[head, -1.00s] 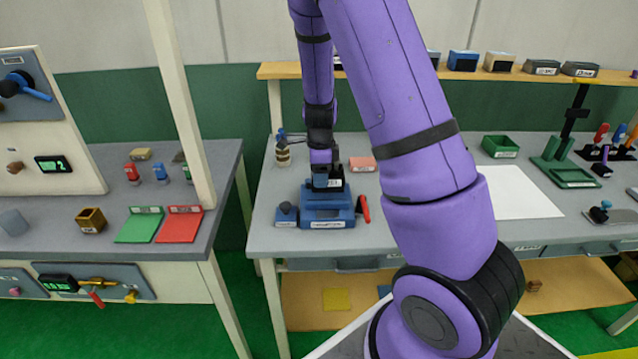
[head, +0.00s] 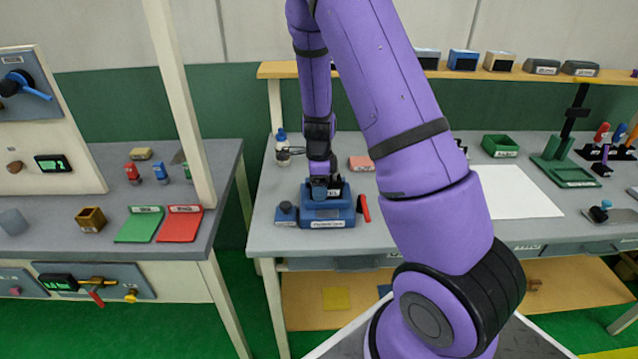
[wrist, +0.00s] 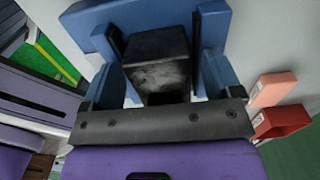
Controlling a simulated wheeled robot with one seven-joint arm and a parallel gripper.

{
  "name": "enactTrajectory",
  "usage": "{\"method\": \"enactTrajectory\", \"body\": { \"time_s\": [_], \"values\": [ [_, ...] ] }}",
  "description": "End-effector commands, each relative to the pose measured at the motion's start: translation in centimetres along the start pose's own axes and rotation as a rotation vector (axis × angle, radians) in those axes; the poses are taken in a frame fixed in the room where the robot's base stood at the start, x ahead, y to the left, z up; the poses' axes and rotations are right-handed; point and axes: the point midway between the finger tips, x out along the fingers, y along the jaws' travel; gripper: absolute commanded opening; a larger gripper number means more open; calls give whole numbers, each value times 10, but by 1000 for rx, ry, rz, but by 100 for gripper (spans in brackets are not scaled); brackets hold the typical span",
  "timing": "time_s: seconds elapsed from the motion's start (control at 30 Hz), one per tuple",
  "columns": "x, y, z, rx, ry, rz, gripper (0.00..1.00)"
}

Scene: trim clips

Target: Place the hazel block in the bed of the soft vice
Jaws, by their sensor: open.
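The soft vice (head: 327,213) is a blue, labelled device near the front left of the middle bench. My gripper (head: 320,190) is low over it, pointing down. Blue vice parts with black pads flank this block. It looks dark grey here, so I cannot confirm it as the hazel block. Its underside is hidden, so I cannot tell whether it rests on the vice bed.
A red-handled tool (head: 363,208) lies right of the vice, and a small blue block with a dark knob (head: 286,213) stands left. A pink block (head: 361,163) and a bottle (head: 281,143) are behind. A white sheet (head: 515,192) lies to the right.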

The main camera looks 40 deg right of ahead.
Motion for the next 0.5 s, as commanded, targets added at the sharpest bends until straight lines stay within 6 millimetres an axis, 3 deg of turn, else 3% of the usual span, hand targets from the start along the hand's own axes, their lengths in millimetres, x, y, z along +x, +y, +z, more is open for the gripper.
{"method": "enactTrajectory", "body": {
  "time_s": [0.27,0.5],
  "values": [
    [-16,0,1,-4,-1,-2,85],
    [-63,-1,1,-3,-2,-5,85]
  ]
}}
